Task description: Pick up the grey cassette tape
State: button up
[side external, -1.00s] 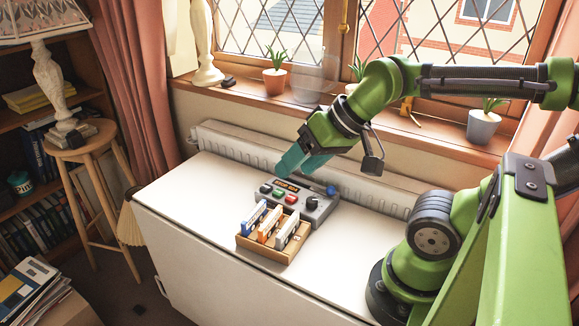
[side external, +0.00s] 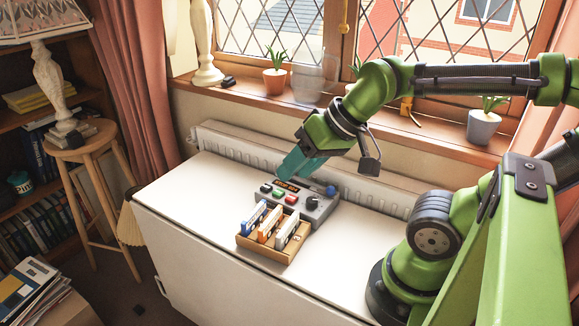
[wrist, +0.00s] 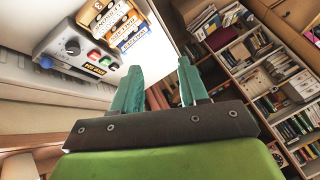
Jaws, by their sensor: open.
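The grey cassette tape (side external: 287,231) stands upright in a tan holder (side external: 266,255) on the white table, at the right end of the row. A blue-labelled cassette (side external: 254,217) and an orange-labelled one (side external: 269,225) stand to its left. My gripper (side external: 285,172) has teal fingers and is empty above the back of the grey tape deck, behind and above the holder. In the wrist view the fingers (wrist: 160,66) are spread, with nothing between them.
The grey deck (side external: 321,206) with coloured buttons and knobs stands just behind the holder. A white radiator (side external: 235,145) and a sill with potted plants (side external: 275,82) lie behind the table. The table is clear to the left of the holder.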

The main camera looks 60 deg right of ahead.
aim_at(288, 223)
jog(key=w+d+f+m+g+h, duration=0.1)
jog(key=w+d+f+m+g, duration=0.15)
jog(key=m, duration=0.45)
jog(key=w+d+f+m+g+h, duration=0.1)
jog(key=w+d+m+g, duration=0.1)
jog(key=w+m+g, duration=0.3)
jog(key=shift+m+t, duration=0.35)
jog(key=shift+m, duration=0.25)
jog(key=f, duration=0.5)
jog(key=s+f, duration=0.1)
jog(key=f, duration=0.5)
jog(key=s+f, duration=0.1)
jog(key=f, duration=0.4)
jog(key=shift+s+a+f, duration=0.15)
jog(key=shift+s+f, duration=0.1)
jog(key=shift+f, duration=0.1)
grip_shut()
